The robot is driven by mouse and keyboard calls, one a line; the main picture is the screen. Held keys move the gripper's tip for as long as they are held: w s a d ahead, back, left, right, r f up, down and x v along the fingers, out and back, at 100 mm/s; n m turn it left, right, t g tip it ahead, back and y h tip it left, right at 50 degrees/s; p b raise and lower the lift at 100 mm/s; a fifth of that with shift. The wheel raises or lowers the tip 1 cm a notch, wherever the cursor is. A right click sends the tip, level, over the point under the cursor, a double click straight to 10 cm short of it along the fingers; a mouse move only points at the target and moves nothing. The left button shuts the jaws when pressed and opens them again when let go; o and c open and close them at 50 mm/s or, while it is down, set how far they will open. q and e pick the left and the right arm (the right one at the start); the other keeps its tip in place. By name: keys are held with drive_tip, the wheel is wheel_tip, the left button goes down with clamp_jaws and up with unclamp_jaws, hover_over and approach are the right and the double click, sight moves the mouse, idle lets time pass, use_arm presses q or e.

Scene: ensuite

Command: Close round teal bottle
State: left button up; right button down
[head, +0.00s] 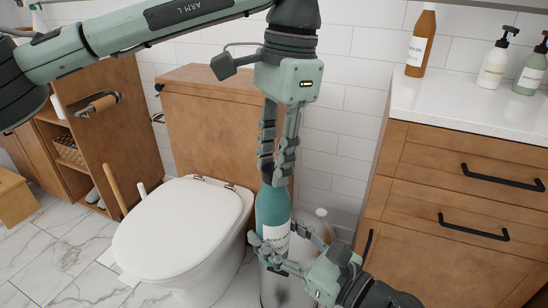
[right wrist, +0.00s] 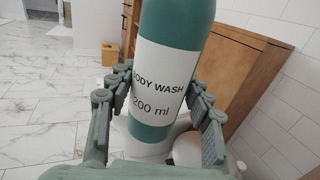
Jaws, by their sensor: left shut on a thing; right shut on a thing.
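The teal bottle (head: 272,207) stands upright in front of the toilet's right side, with a white label. It fills the middle of the right wrist view (right wrist: 165,100), where the label reads "BODY WASH 200 ml". My right gripper (head: 283,243) is shut around its labelled body, with a finger on each side. My left gripper (head: 276,172) points down from above and is shut on a small dark cap at the bottle's top. The fingers mostly hide the cap, so I cannot tell how it sits on the neck. The bottle's top is outside the right wrist view.
The toilet (head: 180,230) is to the left, with its lid down. A wooden cabinet (head: 455,200) with a white counter (head: 450,105) is to the right. An amber bottle (head: 421,45) and two pump bottles (head: 494,62) stand on it. A pale bin (head: 288,288) is below the bottle.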

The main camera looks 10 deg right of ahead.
use_arm(q)
drive_tip(key=shift+m, duration=0.8)
drive_tip(key=o, duration=0.7)
drive_tip(key=shift+r, duration=0.1)
drive_tip(key=shift+r, duration=2.2)
drive_tip(key=shift+c, duration=0.4)
